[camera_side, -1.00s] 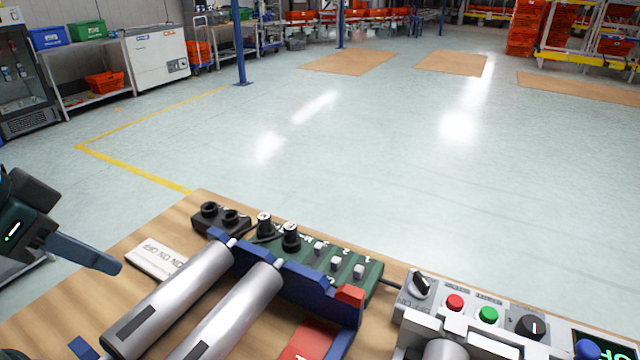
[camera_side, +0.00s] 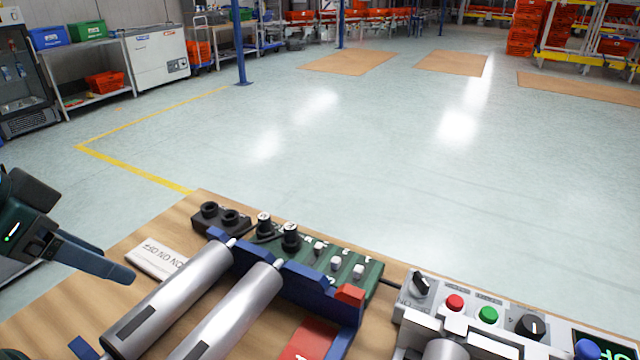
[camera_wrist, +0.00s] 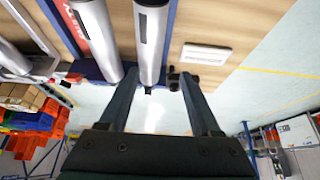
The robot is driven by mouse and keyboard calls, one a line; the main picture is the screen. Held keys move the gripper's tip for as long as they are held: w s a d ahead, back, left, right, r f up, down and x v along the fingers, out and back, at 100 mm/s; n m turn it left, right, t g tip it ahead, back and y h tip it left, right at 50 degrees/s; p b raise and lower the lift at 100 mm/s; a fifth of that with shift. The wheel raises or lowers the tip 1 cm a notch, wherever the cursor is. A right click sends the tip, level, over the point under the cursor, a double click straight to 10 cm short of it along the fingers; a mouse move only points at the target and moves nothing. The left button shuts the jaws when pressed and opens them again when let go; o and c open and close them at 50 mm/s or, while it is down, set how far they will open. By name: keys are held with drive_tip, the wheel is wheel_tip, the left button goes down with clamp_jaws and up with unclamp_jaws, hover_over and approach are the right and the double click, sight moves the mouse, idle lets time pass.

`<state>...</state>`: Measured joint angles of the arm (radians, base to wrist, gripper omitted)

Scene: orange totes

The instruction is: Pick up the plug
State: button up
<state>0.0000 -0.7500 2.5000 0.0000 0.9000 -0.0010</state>
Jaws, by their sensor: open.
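Two black plug-like pieces with pale tops, (camera_side: 264,225) and (camera_side: 291,237), stand on the green panel (camera_side: 345,265) in the side view. A dark cable runs by them; I cannot tell which is the plug. A black block with two round sockets (camera_side: 220,217) is just left of them. My gripper (camera_side: 125,275) is at the left, above the bench and apart from the plugs. In the wrist view its two fingers (camera_wrist: 158,76) are spread with nothing held; the plugs are not clearly visible there.
Two silver cylinders, (camera_side: 170,300) and (camera_side: 232,312), lie in a blue rack (camera_side: 285,285) right of my gripper. A white label plate (camera_side: 155,258) lies near the fingers. A grey control box with buttons (camera_side: 470,310) is at the right. Open floor lies beyond the bench.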

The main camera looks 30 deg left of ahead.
drive_tip(key=shift+r, duration=0.1)
drive_tip(key=w+r+n, duration=0.2)
drive_tip(key=w+r, duration=0.4)
drive_tip(key=w, duration=0.1)
drive_tip(key=g, duration=0.1)
hover_over(263, 217)
drive_tip(key=s, duration=0.2)
wheel_tip(263, 217, down, 6)
drive_tip(key=f, duration=0.1)
drive_tip(key=shift+g+y, duration=0.3)
drive_tip(key=shift+g, duration=0.4)
drive_tip(key=x, duration=1)
drive_tip(key=shift+s+d+f, duration=0.1)
drive_tip(key=shift+s+d, duration=0.15)
drive_tip(key=shift+s, duration=0.2)
clamp_jaws()
